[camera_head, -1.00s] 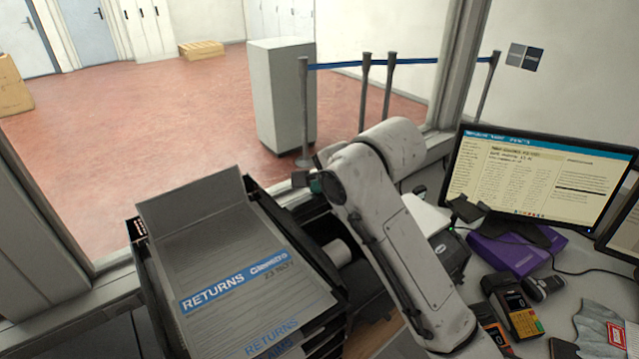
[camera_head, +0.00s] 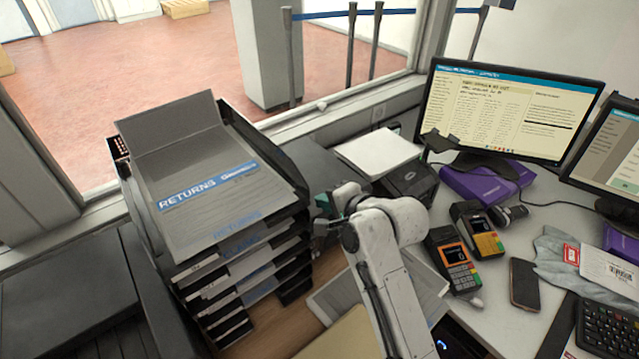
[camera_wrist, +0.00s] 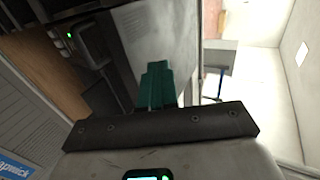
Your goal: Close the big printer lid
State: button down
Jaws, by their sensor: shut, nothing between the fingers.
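The big printer (camera_head: 312,165) stands behind the tray stack, partly hidden by the trays and my arm. Its broad grey lid shows as a smooth, flat surface, seemingly lying down over the body; I cannot tell whether its front edge is fully seated. No paper roll shows now. In the wrist view a large grey surface, seemingly the printer lid (camera_wrist: 155,40), lies behind my teal fingers, beside a small panel with a green light. My gripper (camera_head: 322,205) is shut and empty at the printer's near side; its fingers also show in the wrist view (camera_wrist: 157,75).
A stack of black trays with a RETURNS folder (camera_head: 215,185) stands close left of my gripper. A small black label printer (camera_head: 410,183), two card terminals (camera_head: 453,265) and a monitor (camera_head: 505,110) are to the right. A dark grey machine (camera_head: 70,300) is at lower left.

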aim_at(321, 215)
jog(key=shift+s+d+f+b, duration=0.15)
jog(key=shift+s+f+b, duration=0.05)
jog(key=shift+f, duration=0.8)
jog(key=shift+s+d+f+b, duration=0.1)
jog(key=shift+s+f+b, duration=0.05)
jog(key=shift+f, duration=0.8)
jog(key=shift+f, duration=0.1)
jog(key=shift+d, duration=0.1)
